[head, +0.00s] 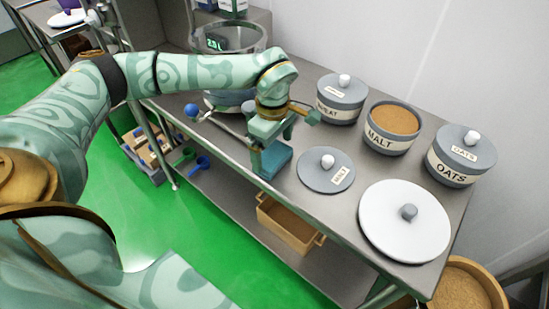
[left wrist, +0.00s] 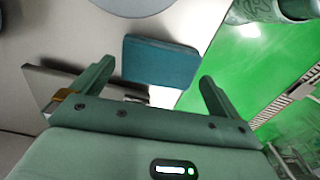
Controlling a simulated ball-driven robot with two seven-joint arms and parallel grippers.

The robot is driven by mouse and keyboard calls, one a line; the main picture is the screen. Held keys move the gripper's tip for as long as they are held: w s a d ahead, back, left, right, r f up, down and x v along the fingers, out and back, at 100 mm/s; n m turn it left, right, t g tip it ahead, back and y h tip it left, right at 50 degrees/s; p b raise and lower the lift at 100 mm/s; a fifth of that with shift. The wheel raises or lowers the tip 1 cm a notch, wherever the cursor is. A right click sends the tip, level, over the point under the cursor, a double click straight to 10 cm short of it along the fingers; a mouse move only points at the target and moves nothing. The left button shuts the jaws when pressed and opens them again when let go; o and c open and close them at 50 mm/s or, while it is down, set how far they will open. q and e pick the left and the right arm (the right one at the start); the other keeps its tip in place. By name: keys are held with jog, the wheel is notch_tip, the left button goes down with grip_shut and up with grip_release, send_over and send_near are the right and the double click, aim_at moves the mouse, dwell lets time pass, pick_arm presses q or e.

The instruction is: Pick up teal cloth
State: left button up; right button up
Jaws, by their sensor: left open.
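The teal cloth (head: 277,158) is a small folded rectangle near the front edge of the steel table, partly hidden by my left gripper in the head view. My left gripper (head: 284,138) is above the cloth, open and empty. In the left wrist view the cloth (left wrist: 160,62) lies flat, ahead of and between the two spread fingers (left wrist: 156,74). The fingers appear apart from it; the exact height gap is hard to tell. My right gripper is not in view.
The malt lid (head: 312,172) lies right of the cloth, with a white round lid (head: 385,232) farther right. The open malt jar (head: 391,122), oats jar (head: 452,165) and wheat jar (head: 330,105) stand behind. A clear container with a display (head: 240,70) stands behind the gripper.

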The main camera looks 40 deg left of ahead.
pick_arm(q)
notch_tip(320, 180, down, 2)
jog(key=shift+f, duration=0.1)
jog(key=shift+c, duration=0.3)
jog(key=c, duration=0.5)
jog(key=shift+r, duration=0.2)
jog(key=shift+c, duration=0.2)
jog(key=shift+r, duration=0.25)
notch_tip(320, 180, up, 3)
jog(key=shift+w+f+p, duration=0.1)
jog(key=shift+f+p, duration=0.1)
jog(key=shift+p, duration=0.5)
jog(key=s+d+r+p, duration=0.2)
jog(key=s+r+p, duration=0.2)
jog(key=s+r, duration=0.5)
jog(key=s, duration=0.5)
jog(key=shift+d+r, duration=0.25)
jog(key=shift+r, duration=0.15)
